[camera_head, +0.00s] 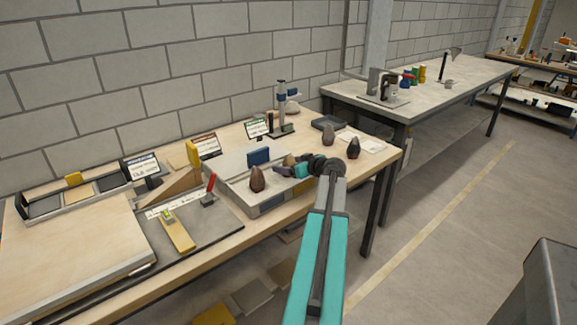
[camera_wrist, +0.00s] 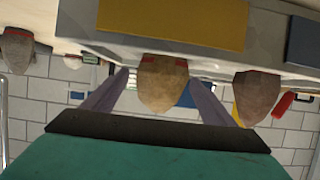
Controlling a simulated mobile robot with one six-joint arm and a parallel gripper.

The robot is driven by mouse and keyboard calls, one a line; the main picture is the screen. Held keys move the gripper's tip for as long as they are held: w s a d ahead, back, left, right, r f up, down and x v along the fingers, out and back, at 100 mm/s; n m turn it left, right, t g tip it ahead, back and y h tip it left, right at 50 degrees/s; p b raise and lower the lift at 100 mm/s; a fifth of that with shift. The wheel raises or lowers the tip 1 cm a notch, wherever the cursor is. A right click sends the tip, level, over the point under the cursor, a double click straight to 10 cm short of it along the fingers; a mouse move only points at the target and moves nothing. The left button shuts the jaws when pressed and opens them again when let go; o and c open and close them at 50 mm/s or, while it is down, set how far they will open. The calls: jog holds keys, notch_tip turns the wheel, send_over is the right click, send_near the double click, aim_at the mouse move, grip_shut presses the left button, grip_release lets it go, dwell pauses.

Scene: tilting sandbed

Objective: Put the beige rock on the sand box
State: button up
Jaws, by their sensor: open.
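The beige rock (camera_wrist: 162,84) shows upside down in the wrist view, between the two purple fingers of my gripper (camera_wrist: 164,100). The fingers are open, one on each side of it, and I see no clear contact. In the head view my gripper (camera_head: 287,165) reaches over a low grey box (camera_head: 232,181), and the beige rock (camera_head: 289,160) is partly hidden by it. A reddish-brown rock (camera_head: 257,179) stands on the same box, left of my gripper. I cannot tell for sure whether this grey box is the sand box.
A blue block (camera_head: 258,157) is on the grey box.

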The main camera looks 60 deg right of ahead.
jog(key=b+v, duration=0.1)
jog(key=v, duration=1.1)
jog(key=shift+b, duration=0.3)
jog(key=shift+f, duration=0.1)
